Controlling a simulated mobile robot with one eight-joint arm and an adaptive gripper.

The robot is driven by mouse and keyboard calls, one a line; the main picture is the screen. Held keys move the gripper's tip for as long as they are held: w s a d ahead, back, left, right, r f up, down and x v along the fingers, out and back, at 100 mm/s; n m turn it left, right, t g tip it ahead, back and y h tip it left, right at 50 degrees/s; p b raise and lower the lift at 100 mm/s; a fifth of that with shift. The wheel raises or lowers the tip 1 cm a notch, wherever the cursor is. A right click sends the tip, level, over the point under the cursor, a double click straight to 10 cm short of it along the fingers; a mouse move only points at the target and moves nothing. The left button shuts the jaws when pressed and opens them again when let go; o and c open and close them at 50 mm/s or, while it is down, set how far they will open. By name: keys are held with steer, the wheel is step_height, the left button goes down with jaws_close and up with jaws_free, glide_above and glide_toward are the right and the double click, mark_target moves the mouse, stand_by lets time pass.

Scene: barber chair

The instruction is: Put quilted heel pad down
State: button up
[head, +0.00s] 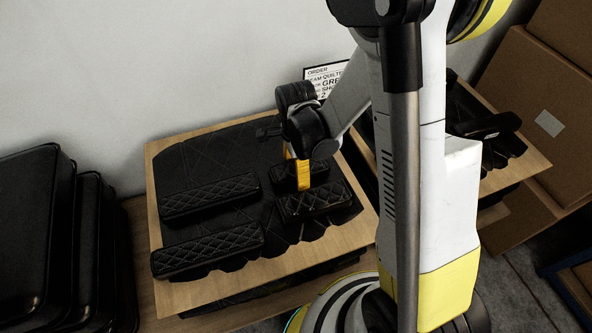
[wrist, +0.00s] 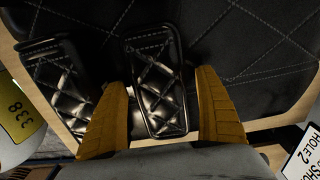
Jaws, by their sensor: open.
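My gripper (wrist: 163,80) is open, with its yellow fingers on either side of a small black quilted pad (wrist: 155,88) in the wrist view. Gaps show between the pad and the fingers. A second small quilted pad (wrist: 62,88) lies left of the left finger. In the head view my gripper (head: 303,174) points down at the right part of a dark quilted cover (head: 225,158), over the two small pads, one nearer the front (head: 318,199). I cannot tell which small pad is the heel pad. The arm partly hides the rear one.
Two long quilted pads, a rear (head: 208,195) and a front one (head: 207,250), lie left on the same cover. A wooden board (head: 160,222) shows around it. Black cases (head: 35,235) stand at left, cardboard boxes (head: 535,90) at right. An order sign (head: 322,78) is behind.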

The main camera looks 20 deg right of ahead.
steer(key=s+r+n+t+p, duration=0.35)
steer(key=r+n, duration=0.35)
steer(key=r, duration=1.4)
steer(key=s+d+r+n+t, duration=0.1)
steer(key=s+r+n+t, duration=0.2)
steer(key=s+r+n, duration=0.3)
steer(key=shift+s+r+n+t+p, duration=0.35)
steer(key=shift+s+n, duration=0.45)
steer(key=shift+n, duration=1.7)
